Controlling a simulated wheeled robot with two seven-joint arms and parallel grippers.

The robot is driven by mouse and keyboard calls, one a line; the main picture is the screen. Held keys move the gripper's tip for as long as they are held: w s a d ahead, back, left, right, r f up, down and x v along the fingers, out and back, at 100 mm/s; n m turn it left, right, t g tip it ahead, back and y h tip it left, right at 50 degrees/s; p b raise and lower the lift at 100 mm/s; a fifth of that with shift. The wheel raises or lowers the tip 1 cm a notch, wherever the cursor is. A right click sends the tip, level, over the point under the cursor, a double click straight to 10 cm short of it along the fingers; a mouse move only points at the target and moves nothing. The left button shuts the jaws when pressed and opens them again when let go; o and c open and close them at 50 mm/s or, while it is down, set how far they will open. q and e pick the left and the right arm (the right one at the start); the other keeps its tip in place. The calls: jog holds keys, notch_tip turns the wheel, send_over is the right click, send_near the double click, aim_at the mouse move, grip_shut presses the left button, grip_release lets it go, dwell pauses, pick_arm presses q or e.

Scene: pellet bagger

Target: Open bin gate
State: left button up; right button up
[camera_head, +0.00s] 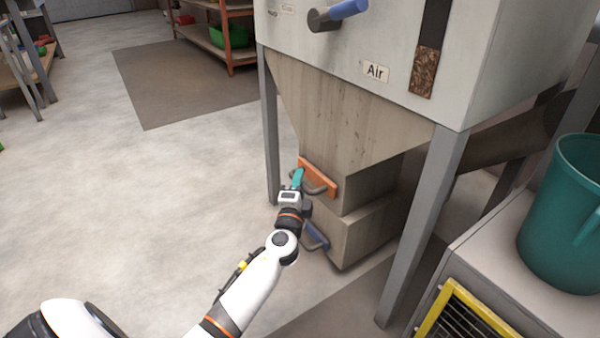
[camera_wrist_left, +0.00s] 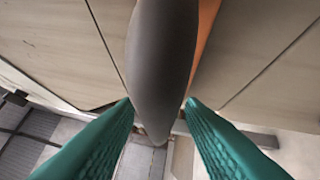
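The bin gate is an orange plate (camera_head: 318,177) low on the front of the beige hopper, with a dark grey bar handle (camera_head: 317,190). My left gripper (camera_head: 298,178) is at the left part of this handle. In the left wrist view the grey handle (camera_wrist_left: 160,60) runs down between the two teal fingertips of the left gripper (camera_wrist_left: 160,103), which meet it on both sides. A strip of the orange plate (camera_wrist_left: 207,30) shows behind the handle. The gate plate looks seated against the hopper; how far it is slid cannot be told. My right gripper is not in view.
A second, blue gate with a grey handle (camera_head: 316,238) sits just below, close to my left wrist. Hopper legs (camera_head: 425,220) stand on both sides. A teal bucket (camera_head: 565,225) stands on a grey cabinet at right. The floor (camera_head: 140,200) to the left is clear.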

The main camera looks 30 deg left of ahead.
pick_arm(q)
jog(key=shift+w, duration=0.1)
grip_shut()
jog(key=s+a, duration=0.3)
jog(key=s, duration=0.4)
jog(key=shift+s, duration=0.15)
grip_release()
